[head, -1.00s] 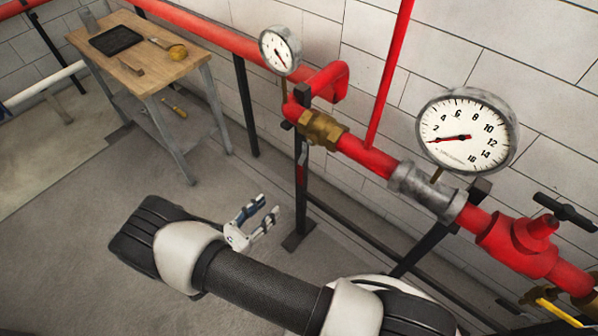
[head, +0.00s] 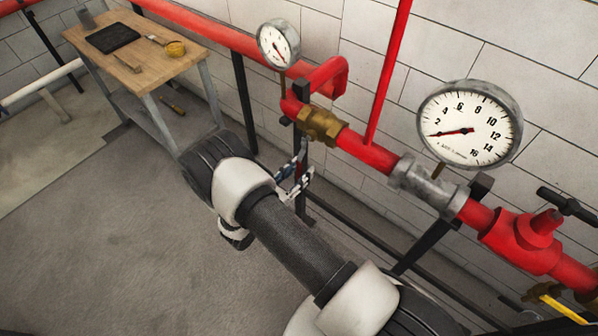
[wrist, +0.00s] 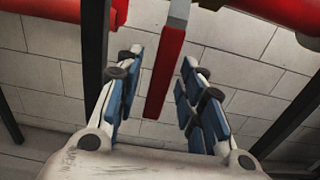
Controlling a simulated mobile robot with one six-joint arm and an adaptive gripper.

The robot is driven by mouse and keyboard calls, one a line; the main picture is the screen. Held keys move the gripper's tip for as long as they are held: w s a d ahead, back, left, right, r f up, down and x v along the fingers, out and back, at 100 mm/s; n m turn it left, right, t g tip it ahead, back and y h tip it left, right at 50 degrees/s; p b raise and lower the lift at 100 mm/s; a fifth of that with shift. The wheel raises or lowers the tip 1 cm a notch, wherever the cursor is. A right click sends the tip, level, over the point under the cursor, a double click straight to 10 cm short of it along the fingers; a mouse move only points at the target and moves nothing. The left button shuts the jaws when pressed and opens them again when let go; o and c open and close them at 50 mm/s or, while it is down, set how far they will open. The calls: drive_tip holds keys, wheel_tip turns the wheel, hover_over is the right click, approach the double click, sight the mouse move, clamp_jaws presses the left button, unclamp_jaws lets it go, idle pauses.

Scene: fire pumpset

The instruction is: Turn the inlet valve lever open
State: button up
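The inlet valve lever hangs down as a grey bar with a red grip (wrist: 165,75), below the brass valve (head: 320,124) on the red pipe. In the wrist view the grip stands between the two blue-padded fingers of my gripper (wrist: 160,60), with visible gaps on both sides. My gripper also shows in the head view (head: 293,178), just below the brass valve, beyond my arm. It is open and empty. In the head view the lever is largely hidden by the fingers, and contact cannot be seen there.
A black post (wrist: 95,60) stands close to the left finger. Red pipe runs overhead in the wrist view. A large gauge (head: 470,125), a small gauge (head: 278,43) and a yellow lever (head: 560,308) are on the pipework. A wooden workbench (head: 130,65) stands at the back left.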

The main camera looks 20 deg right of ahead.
clamp_jaws()
idle(0.4)
idle(0.4)
